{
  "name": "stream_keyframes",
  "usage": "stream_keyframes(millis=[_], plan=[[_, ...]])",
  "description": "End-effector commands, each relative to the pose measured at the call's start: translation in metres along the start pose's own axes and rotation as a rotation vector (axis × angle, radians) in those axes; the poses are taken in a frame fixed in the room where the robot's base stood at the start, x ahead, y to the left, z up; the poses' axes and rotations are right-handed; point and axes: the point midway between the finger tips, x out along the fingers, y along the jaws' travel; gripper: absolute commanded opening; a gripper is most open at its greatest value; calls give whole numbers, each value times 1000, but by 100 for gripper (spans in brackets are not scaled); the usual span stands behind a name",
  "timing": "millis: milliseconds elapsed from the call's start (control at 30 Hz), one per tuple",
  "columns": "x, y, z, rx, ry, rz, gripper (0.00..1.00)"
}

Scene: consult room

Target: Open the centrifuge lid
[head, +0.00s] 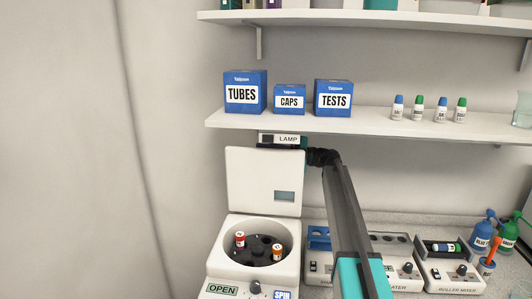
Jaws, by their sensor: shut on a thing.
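The centrifuge (213,258) stands at the bottom centre of the head view, with an OPEN button on its front. Its white lid (255,180) stands raised, roughly upright, behind the bowl and has a small window. The bowl is uncovered and shows a dark rotor (258,246) with a red-capped tube (240,240) and an orange-capped tube (277,251). My gripper (284,147) is at the lid's top edge, below the lamp label, and is shut on the lid. Its fingertips are mostly hidden there.
A shelf (365,119) with blue boxes and small bottles hangs close above my gripper. The LAMP panel (287,139) is under it. Wall space left of the lid is clear.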

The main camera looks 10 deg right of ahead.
Motion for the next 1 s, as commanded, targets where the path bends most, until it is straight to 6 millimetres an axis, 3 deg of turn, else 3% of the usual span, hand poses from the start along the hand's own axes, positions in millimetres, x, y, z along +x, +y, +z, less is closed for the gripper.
stream_keyframes(millis=[167,200,233,633,867,1000], plan=[[3,-6,3,3,0,-9,0],[5,-7,3,4,2,-10,14],[6,-7,3,4,4,-10,17],[11,-6,2,3,12,-12,17],[-8,-6,3,3,12,-11,17],[-29,-6,4,2,11,-11,17]])
